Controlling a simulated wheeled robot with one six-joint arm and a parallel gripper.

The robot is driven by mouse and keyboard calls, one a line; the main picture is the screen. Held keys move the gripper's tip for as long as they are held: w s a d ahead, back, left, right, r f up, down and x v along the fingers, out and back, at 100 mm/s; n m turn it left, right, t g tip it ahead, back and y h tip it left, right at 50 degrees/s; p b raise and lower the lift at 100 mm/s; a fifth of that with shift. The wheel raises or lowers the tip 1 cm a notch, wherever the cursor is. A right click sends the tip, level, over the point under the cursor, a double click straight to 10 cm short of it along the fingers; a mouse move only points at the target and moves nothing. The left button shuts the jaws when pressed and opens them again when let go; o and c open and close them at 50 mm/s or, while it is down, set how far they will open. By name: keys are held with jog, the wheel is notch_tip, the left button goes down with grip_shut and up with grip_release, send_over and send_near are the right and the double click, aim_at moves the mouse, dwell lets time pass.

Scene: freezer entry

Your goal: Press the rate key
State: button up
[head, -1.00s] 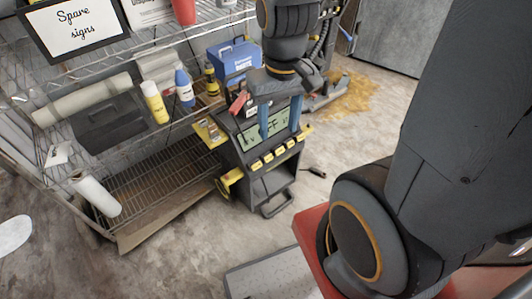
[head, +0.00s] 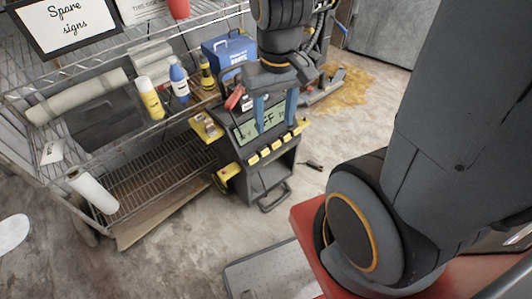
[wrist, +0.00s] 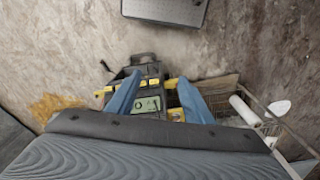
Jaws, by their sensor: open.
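A dark grey wheeled console (head: 262,185) stands on the floor beside the shelf, with a greenish display (head: 268,121) that reads what looks like "OFF", partly hidden by my fingers. Below it is a slanted row of several yellow keys (head: 265,152); their labels are too small to read, so I cannot tell which is the rate key. My gripper (head: 275,122) is open and empty, its two blue fingers over the display, above the key row in the picture. In the wrist view, the fingers (wrist: 159,80) straddle the display (wrist: 148,104) and yellow keys (wrist: 150,83). I see no clear contact.
A wire shelf (head: 150,185) with bottles, rolls and a blue box (head: 228,48) stands left of and behind the console. A yellow-brown spill (head: 352,92) lies behind. A grey platform (head: 270,272) lies in front. The floor between is mostly clear.

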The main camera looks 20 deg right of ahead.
grip_shut()
dwell(1.7)
